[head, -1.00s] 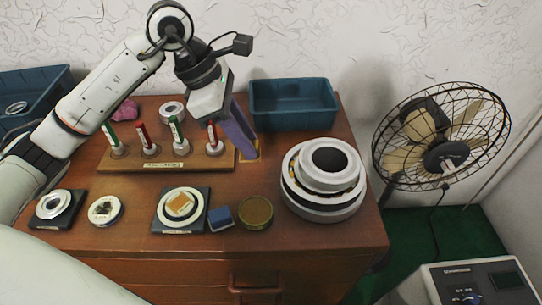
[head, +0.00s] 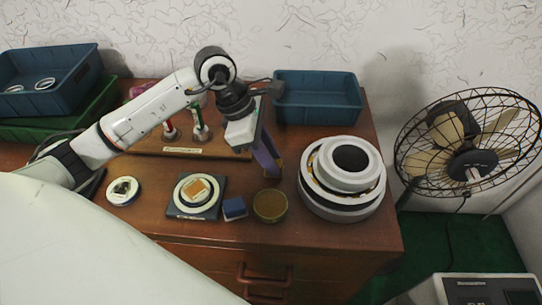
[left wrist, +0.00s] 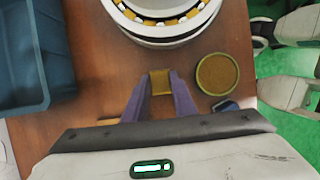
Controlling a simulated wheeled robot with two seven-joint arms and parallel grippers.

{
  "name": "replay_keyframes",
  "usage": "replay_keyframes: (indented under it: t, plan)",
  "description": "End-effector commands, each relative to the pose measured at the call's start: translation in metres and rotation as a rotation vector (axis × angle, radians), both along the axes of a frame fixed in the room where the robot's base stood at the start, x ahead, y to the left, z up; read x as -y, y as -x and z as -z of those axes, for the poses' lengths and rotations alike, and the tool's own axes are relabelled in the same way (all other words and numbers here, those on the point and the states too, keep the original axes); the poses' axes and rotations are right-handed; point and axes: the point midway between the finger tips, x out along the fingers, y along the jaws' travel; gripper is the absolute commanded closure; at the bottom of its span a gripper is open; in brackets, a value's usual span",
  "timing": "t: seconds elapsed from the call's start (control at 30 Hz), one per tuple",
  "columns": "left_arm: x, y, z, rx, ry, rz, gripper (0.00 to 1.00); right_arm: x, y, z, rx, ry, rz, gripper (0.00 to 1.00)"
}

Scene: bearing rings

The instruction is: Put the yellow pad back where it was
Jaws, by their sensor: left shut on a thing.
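My left gripper (head: 268,168) points down above the table, behind the round tan-topped tin (head: 270,205). In the left wrist view its purple fingers (left wrist: 160,92) are shut on a small yellow pad (left wrist: 160,80). The pad is mostly hidden in the head view. A thin yellow strip (left wrist: 108,121) shows beside the left finger in the left wrist view. A tan-orange block (head: 196,189) lies on a bearing ring on the dark square stand (head: 214,210). A blue block (head: 235,208) sits between that stand and the tin.
A stack of large bearing rings (head: 345,180) stands right of the gripper, with an empty blue bin (head: 318,97) behind. The wooden peg rack (head: 180,148) is left, partly behind my arm. A ring (head: 123,190) lies front left. A fan (head: 470,150) stands beyond the table's right edge.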

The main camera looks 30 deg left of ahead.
Motion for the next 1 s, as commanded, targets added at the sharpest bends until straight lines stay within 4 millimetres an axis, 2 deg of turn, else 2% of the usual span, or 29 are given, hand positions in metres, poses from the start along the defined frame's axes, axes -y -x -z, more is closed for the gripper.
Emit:
replay_keyframes:
  t: [0.23,0.27,0.33,0.37,0.63,0.77,0.87,1.0]
  plan:
    - [0.0,0.0,0.005,0.0,-0.001,0.0,0.97,0.002,-0.003,0.003,0.006,0.002,0.002,0.69]
    - [0.0,0.0,0.003,0.0,-0.001,0.0,0.71,0.001,-0.003,0.001,0.007,0.002,0.001,0.69]
    - [0.0,0.0,0.002,0.0,-0.001,0.0,0.59,0.001,-0.003,0.0,0.008,0.002,0.001,0.69]
    - [0.0,0.0,0.002,0.0,-0.001,0.0,0.57,0.001,-0.003,0.0,0.008,0.002,0.001,0.69]
    - [0.0,0.0,0.002,-0.001,0.0,0.0,0.57,0.001,-0.002,-0.001,0.008,0.002,0.001,0.69]
    - [-0.002,0.0,-0.005,0.001,-0.002,-0.001,0.57,0.001,-0.001,-0.003,0.005,0.001,0.002,0.69]
    - [-0.008,0.002,-0.02,0.003,-0.003,-0.001,0.57,0.001,-0.001,-0.001,0.003,0.001,0.002,0.69]
    - [-0.019,0.007,-0.049,0.005,-0.003,-0.002,0.57,0.001,0.0,0.001,0.0,0.001,0.001,0.69]
